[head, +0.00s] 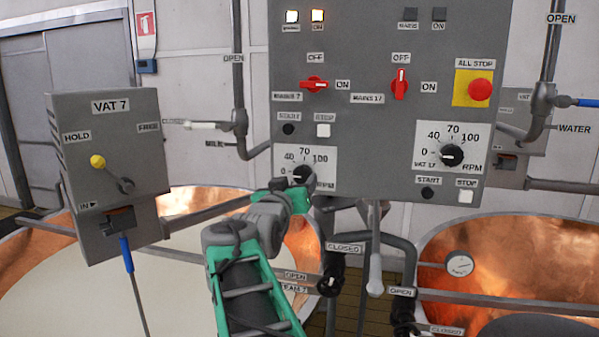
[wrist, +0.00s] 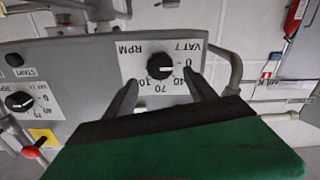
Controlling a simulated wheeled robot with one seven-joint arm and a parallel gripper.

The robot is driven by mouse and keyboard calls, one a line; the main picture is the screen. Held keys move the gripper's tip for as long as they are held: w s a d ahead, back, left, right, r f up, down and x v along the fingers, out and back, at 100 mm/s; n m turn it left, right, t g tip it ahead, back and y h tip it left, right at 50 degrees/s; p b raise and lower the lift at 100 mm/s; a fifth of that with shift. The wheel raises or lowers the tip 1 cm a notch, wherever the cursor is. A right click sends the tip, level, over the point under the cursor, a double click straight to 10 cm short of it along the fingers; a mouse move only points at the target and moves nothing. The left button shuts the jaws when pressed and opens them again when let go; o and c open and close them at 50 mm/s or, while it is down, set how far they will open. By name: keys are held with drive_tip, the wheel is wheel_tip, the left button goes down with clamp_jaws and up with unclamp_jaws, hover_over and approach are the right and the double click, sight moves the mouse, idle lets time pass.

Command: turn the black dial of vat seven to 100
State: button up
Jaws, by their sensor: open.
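The black dial of vat seven (head: 304,173) sits on a white plate marked 0, 40, 70, 100 and RPM, low on the left of the grey panel. In the wrist view the dial (wrist: 160,65) appears upside down with the VAT 7 label; its white mark seems to point near 0. My gripper (head: 293,184) is in front of the plate and hides part of it. In the wrist view my gripper (wrist: 162,79) is open, with one finger on either side of the dial and gaps between. I cannot tell how far its tips are from the plate.
A similar VAT 17 dial (head: 451,155) is to the right. Red mains switches (head: 314,85) and an all-stop button (head: 480,89) are above. Start (head: 288,129) and stop (head: 323,130) buttons sit just above the dial plate. Pipes and a grey lever (head: 375,265) hang below the panel.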

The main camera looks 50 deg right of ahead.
sight(301, 176)
drive_tip(key=p+x, duration=0.1)
drive_tip(key=x, duration=0.3)
drive_tip(key=shift+d, duration=0.15)
drive_tip(key=shift+w+d, duration=0.1)
drive_tip(key=shift+w, duration=0.05)
drive_tip(key=shift+c, duration=0.6)
drive_tip(key=c, duration=1.2)
drive_tip(key=shift+c, duration=0.4)
drive_tip(key=shift+f, duration=0.1)
